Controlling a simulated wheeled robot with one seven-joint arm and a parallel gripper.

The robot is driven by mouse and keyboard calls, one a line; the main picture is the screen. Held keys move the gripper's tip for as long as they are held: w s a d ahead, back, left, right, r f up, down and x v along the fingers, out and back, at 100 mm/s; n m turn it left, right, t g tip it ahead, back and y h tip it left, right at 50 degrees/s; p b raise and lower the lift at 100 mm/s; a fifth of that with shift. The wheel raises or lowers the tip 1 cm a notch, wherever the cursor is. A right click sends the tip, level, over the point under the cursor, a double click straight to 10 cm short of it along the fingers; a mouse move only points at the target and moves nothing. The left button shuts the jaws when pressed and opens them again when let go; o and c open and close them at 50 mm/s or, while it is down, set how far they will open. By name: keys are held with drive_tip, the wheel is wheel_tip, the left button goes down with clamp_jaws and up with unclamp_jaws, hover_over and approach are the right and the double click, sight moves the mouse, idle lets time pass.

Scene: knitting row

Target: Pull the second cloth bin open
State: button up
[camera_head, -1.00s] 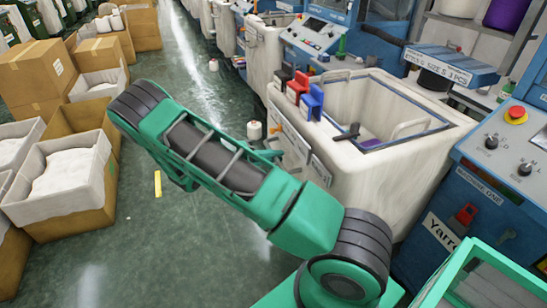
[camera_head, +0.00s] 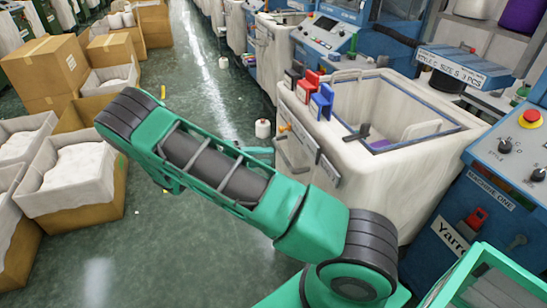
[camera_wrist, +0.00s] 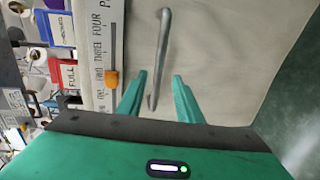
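A large cream cloth bin (camera_head: 397,182) stands right of centre in the head view, its top framed by a dark rim. Its cloth side (camera_wrist: 225,60) fills much of the wrist view. A grey bar handle (camera_wrist: 163,50) stands out from that side. My gripper (camera_wrist: 160,78) is open, with one teal finger on each side of the handle in the wrist picture. I cannot tell whether either finger touches it. In the head view my gripper (camera_head: 258,152) is mostly hidden behind my arm, near the bin's left side.
A lettered strip with an orange slider (camera_wrist: 111,78) runs beside the handle. Red and blue clips (camera_head: 318,95) sit on the bin's rim. A white cone (camera_head: 262,128) stands on the floor. Blue machines (camera_head: 478,205) flank the bin.

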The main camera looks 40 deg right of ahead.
drive_tip(key=shift+v, duration=1.55)
drive_tip(key=shift+d, duration=0.1)
drive_tip(key=s+a+r+n+t+y, duration=0.2)
drive_tip(key=s+a+r+t+y, duration=0.35)
drive_tip(key=s+r+y, duration=0.35)
drive_tip(key=s+a+r+n+t+y, duration=0.1)
drive_tip(key=s+a+r+t+y, duration=0.3)
drive_tip(key=s+a+r+y, duration=0.55)
drive_tip(key=s+d+m+g+h, duration=0.3)
drive_tip(key=s+d+m+g, duration=0.2)
drive_tip(key=s+d, duration=1)
drive_tip(key=shift+d+m, duration=0.15)
drive_tip(key=shift+m, duration=0.45)
